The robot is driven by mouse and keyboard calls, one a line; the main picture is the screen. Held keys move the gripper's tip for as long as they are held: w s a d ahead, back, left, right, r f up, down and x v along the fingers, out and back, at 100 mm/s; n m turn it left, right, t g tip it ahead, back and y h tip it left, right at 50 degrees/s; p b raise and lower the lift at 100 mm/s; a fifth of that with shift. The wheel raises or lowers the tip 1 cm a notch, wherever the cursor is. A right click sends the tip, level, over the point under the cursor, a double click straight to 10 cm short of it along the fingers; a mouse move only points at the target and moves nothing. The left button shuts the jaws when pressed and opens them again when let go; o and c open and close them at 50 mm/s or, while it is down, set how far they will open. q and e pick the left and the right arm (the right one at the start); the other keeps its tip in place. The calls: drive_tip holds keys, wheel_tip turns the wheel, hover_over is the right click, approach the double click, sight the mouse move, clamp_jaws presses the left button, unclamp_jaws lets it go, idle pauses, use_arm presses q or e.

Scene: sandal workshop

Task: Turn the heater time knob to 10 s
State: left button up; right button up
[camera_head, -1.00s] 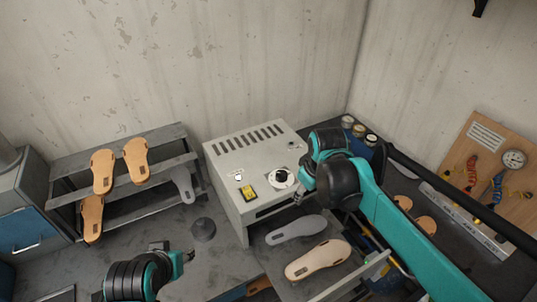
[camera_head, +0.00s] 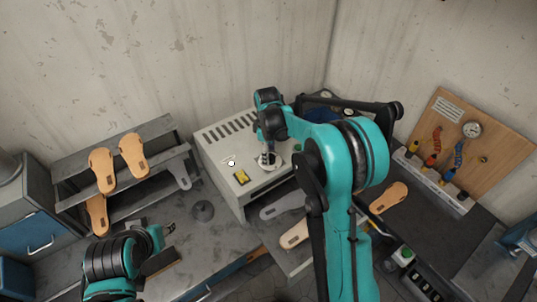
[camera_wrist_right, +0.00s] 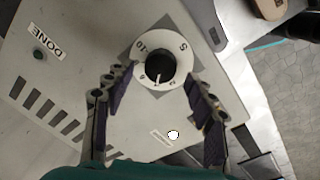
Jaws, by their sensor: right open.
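The heater (camera_head: 212,157) is a pale grey box with slots on top. Its black time knob (camera_wrist_right: 160,66) sits on a round white dial (camera_wrist_right: 139,64) in the right wrist view, with a 10 at upper left and a 5 at upper right. A pale mark on the knob points to the bottom of the picture, between small figures. My right gripper (camera_wrist_right: 162,90) is open, its fingers on either side of the dial; contact is not visible. In the head view the right gripper (camera_head: 267,158) is over the knob and partly hides it. My left gripper (camera_head: 168,229) is low over the bench; its jaw state is unclear.
A yellow-and-black switch (camera_head: 242,177) and a white button (camera_head: 231,162) are beside the dial. A rack (camera_head: 160,190) with tan soles stands left. Soles (camera_head: 294,234) lie in front of the heater. A tool board (camera_head: 480,135) leans at right.

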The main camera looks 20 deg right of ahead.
drive_tip(key=shift+f, duration=0.85)
drive_tip(key=c, duration=1.2)
drive_tip(key=shift+o, duration=0.2)
